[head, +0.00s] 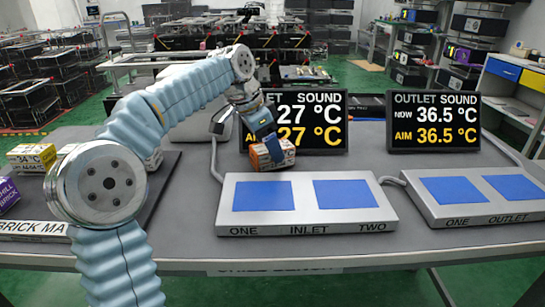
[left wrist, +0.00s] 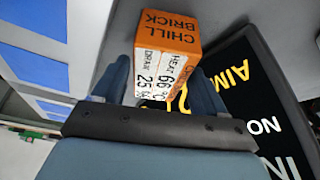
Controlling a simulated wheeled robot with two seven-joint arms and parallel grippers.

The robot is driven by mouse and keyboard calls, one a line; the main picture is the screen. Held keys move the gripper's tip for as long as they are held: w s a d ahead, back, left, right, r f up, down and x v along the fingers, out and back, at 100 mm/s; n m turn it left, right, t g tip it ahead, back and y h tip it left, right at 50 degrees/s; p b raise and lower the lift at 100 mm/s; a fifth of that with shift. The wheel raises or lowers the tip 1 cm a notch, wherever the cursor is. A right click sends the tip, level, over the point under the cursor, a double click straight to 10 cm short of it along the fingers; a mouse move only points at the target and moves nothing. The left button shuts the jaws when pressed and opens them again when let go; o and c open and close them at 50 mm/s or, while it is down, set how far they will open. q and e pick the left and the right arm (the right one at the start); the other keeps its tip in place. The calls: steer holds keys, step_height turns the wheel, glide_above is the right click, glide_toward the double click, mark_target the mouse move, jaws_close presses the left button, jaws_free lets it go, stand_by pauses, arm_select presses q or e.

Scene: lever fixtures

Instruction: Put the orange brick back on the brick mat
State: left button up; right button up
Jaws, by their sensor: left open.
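The orange brick (head: 273,157) stands just behind the inlet plate, in front of the inlet display. In the left wrist view the brick (left wrist: 168,55), marked CHILL BRICK, sits between the fingers of my left gripper (left wrist: 165,88). My left gripper (head: 265,150) is open around it, pointing down; I cannot tell whether a finger touches it. The dark brick mat (head: 160,195) lies at the left, partly hidden by my left arm. A yellow brick (head: 32,157) and a purple brick (head: 8,195) are at its left. My right gripper is not in view.
The inlet plate (head: 305,218) has two blue pads, and the outlet plate (head: 475,205) stands to its right. The inlet display (head: 320,122) and outlet display (head: 433,122) stand behind. A grey cable runs beside the inlet plate. Bare bench lies between mat and plate.

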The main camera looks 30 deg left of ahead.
arm_select(q)
steer(key=shift+x, duration=1.2)
steer(key=c, duration=1.1)
steer(key=shift+r, duration=0.15)
